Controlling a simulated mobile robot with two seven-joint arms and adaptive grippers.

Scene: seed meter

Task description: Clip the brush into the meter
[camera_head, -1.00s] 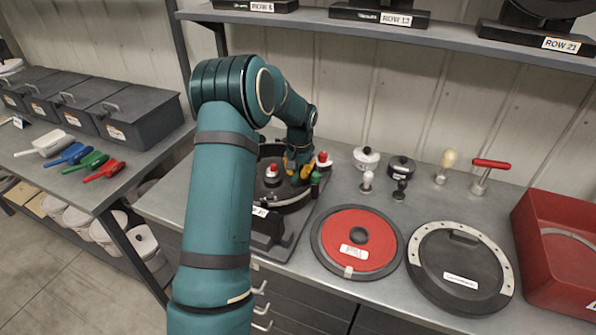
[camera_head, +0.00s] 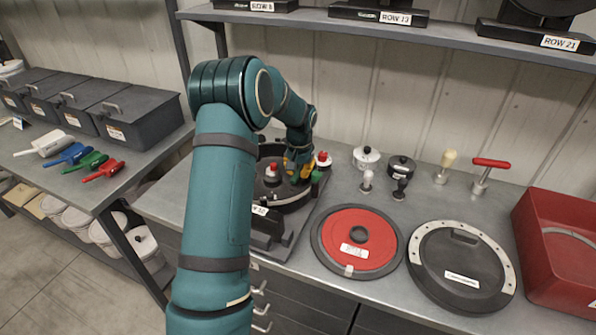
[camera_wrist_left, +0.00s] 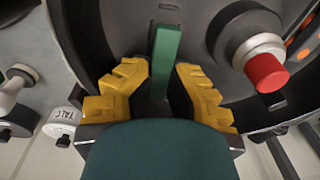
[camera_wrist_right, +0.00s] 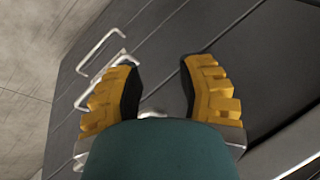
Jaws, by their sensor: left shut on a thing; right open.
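The seed meter (camera_head: 291,201) is a dark round housing on a stand at the left of the bench, with a red-topped knob (camera_head: 272,170). It fills the top of the left wrist view (camera_wrist_left: 200,90), with the red knob (camera_wrist_left: 267,72) on the right. My left gripper (camera_head: 297,167) is over the meter's right side and shut on a green piece, apparently the brush (camera_head: 316,176). The green piece (camera_wrist_left: 166,58) stands between the yellow fingers (camera_wrist_left: 163,75). Its lower end and any contact with the meter are hidden. My right gripper (camera_wrist_right: 159,72) is open and empty, above drawer fronts.
Right of the meter lie a red disc (camera_head: 384,252) and a black disc with a pale ring (camera_head: 428,276). Small knobs and lidded pots (camera_head: 366,158) stand behind. A red bin (camera_head: 560,285) is at the far right. A shelf (camera_head: 400,32) runs above the bench.

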